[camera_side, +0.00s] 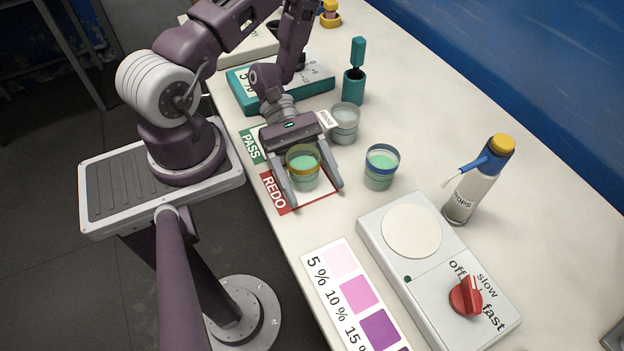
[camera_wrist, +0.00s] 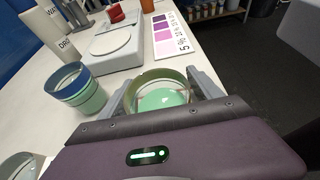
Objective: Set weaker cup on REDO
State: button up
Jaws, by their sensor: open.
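A clear cup with an olive-yellow band (camera_side: 303,167) and green liquid stands upright on the white field of the red-edged REDO card (camera_side: 272,191). My gripper (camera_side: 315,193) is open, with one finger on each side of this cup. In the wrist view the same cup (camera_wrist: 160,92) sits between the spread fingers (camera_wrist: 163,84). A second cup with a blue band (camera_side: 381,168) and green liquid stands on the bench to the right of the card; it also shows in the wrist view (camera_wrist: 80,92). The pictures do not tell which cup is weaker.
The green-edged PASS card (camera_side: 251,147) adjoins REDO. A grey cup (camera_side: 344,124) stands by a RINSE label. A stirrer plate with a red knob (camera_side: 440,275), a colour chart (camera_side: 340,262) and a DROPS bottle (camera_side: 470,192) stand nearby. A teal holder (camera_side: 354,87) is behind.

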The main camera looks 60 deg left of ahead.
aim_at(297, 149)
jog(key=shift+a+r, duration=0.15)
jog(key=shift+r, duration=0.05)
jog(key=v, duration=1.1)
jog(key=shift+a+r, duration=0.1)
jog(key=shift+a, duration=0.25)
